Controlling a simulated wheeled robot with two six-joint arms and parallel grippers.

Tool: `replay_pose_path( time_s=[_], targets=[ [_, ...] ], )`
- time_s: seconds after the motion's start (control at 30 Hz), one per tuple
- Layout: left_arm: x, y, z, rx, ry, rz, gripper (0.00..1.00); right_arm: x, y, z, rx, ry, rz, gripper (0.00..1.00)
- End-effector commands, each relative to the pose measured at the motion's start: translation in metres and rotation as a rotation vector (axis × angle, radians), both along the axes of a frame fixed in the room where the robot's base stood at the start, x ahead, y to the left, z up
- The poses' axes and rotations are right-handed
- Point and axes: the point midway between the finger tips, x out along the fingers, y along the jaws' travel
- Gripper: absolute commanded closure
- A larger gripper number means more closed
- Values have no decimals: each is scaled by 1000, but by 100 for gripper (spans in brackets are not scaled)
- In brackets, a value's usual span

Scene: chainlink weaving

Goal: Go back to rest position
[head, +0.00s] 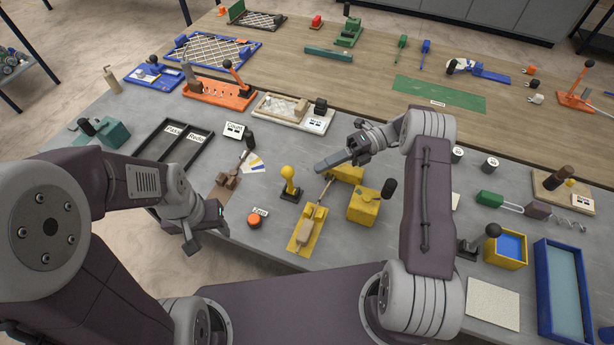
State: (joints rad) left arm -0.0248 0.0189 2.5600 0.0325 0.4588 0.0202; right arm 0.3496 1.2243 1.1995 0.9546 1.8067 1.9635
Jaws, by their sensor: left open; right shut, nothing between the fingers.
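My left gripper (208,235) is open and empty at the front left edge of the grey table, left of the orange round button (256,216). My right gripper (322,167) is shut and empty. It points left, above the yellow fixtures in the middle of the table. Below it are a yellow lever device (305,232) and a yellow block with a black knob (363,207). A small yellow-knobbed stand (290,184) is left of the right gripper's tips.
A grey table (440,292) fills the front and a wooden table (368,70) stands behind it. A black two-part tray (183,150), an orange fixture (218,91) and a beige-topped board (293,110) lie left and back. A blue tray (564,290) and a blue-yellow box (506,250) stand at right.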

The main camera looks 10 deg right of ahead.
Motion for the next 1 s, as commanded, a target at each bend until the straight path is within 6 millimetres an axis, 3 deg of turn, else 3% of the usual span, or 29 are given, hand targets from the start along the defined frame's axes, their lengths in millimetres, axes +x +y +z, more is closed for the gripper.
replay_pose_path(
  time_s=[0.13,0.47,0.57,0.63,0.7,0.8,0.9,1.0],
  targets=[
    [0,0,-5,0,0,0,46,3,-12,2,-2,1,2,100],
    [0,0,-4,0,0,0,46,2,-10,3,-1,1,8,100],
    [0,0,-4,0,0,0,46,9,3,27,-25,-66,50,100],
    [0,0,-4,0,0,0,46,8,19,63,-49,-135,97,100],
    [0,0,-4,0,0,0,46,-14,38,96,-94,-169,169,100],
    [0,0,-4,0,0,0,46,-54,57,110,-224,-296,278,100],
    [0,0,-4,0,0,0,46,-101,55,98,-357,-577,465,100],
    [0,0,-4,0,0,0,46,-145,28,68,-443,-944,775,100]
  ],
)
